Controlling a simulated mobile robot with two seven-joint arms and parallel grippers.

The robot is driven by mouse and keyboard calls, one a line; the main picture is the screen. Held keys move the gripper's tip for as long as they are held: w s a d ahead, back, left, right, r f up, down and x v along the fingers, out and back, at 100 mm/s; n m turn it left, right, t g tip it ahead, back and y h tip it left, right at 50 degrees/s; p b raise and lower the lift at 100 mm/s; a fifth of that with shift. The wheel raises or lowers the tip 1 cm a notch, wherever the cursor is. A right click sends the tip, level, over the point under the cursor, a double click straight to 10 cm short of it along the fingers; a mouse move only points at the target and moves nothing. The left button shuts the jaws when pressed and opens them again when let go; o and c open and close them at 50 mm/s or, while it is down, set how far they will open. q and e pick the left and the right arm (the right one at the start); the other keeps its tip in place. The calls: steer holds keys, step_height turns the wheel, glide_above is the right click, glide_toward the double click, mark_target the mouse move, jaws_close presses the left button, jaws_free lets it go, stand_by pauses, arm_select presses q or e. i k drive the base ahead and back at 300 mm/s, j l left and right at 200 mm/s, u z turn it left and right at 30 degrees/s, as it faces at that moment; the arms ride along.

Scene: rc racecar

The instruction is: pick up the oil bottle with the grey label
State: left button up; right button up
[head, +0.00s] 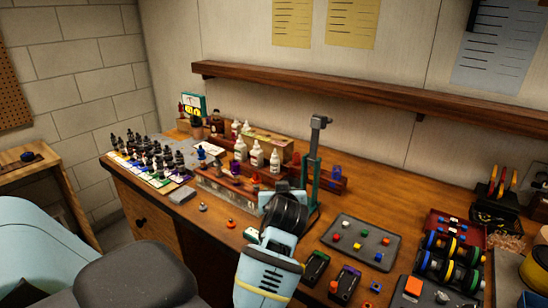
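Several white oil bottles stand in a wooden rack (222,184) at the middle of the bench, among them a left one (240,149), a middle one (257,156) and a right one (275,160). More stand behind them. Their labels are too small for me to tell which is grey. My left arm reaches up from the bottom, and its black wrist is in front of the rack's right end. The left gripper (288,196) is beyond the wrist, right of and nearer than the bottles. Its fingers are mostly hidden. My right gripper is not in view.
A green post stand (313,165) rises just right of the wrist. Small dark bottles (150,155) crowd the bench's left end. A grey parts tray (360,243) and wheels (450,255) lie to the right. A wall shelf (350,88) runs above.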

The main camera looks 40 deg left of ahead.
mark_target(275, 162)
steer(key=i+j, duration=0.35)
steer(key=j, duration=0.15)
steer(key=i+j, duration=0.3)
steer(key=j, duration=0.2)
